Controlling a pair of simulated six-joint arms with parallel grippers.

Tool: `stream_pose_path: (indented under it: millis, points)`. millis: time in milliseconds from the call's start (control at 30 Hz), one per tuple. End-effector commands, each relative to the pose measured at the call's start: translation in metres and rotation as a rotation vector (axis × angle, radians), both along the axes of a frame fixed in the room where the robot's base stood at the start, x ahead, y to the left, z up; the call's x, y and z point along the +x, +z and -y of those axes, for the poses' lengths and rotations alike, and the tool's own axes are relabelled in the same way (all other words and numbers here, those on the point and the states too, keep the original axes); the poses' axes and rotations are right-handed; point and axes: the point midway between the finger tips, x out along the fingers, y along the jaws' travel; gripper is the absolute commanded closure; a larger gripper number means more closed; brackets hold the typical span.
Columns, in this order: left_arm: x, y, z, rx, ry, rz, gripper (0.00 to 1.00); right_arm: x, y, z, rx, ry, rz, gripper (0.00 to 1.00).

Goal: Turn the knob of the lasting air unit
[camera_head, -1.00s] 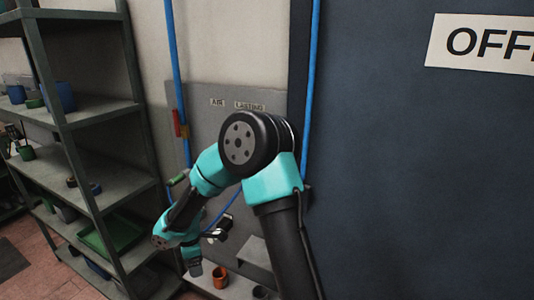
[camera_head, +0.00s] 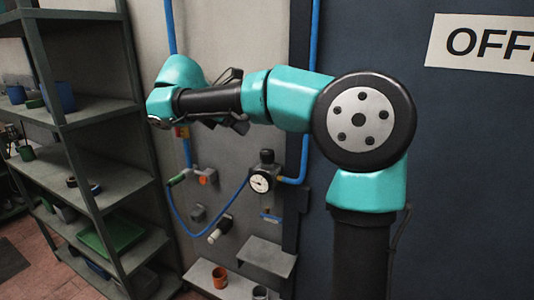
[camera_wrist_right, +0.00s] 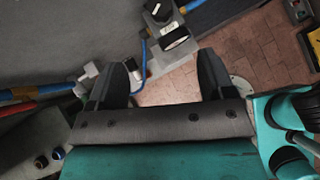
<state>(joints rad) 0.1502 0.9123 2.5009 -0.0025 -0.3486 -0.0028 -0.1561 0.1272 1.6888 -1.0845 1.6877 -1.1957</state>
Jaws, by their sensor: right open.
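The lasting air unit is on the grey wall panel in the head view, with a black knob (camera_head: 266,156) on top and a round white gauge (camera_head: 260,182) below it. What looks like the same unit is at the top of the right wrist view, its dark round knob (camera_wrist_right: 158,11) beyond the fingertips. My right gripper (camera_wrist_right: 163,62) is open and empty, apart from the knob. In the head view my right arm reaches left above the unit, and its fingers are small and partly hidden. My left gripper is not in view.
Blue pipes (camera_head: 310,80) run down the panel, and a blue hose (camera_head: 195,232) loops below. A small shelf (camera_head: 267,255) and an orange cup (camera_head: 219,276) are under the unit. A dark door is at the right.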

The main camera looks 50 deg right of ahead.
Motion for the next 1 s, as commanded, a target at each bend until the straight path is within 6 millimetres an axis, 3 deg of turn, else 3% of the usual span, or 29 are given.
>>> stream_pose_path:
  millis: [367,1000]
  points:
    - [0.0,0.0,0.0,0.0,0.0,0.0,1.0,-0.001,-0.011,0.01,0.001,-0.001,0.0,0.25]
    - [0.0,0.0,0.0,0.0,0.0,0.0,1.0,-0.011,-0.085,0.084,0.002,-0.004,-0.002,0.25]
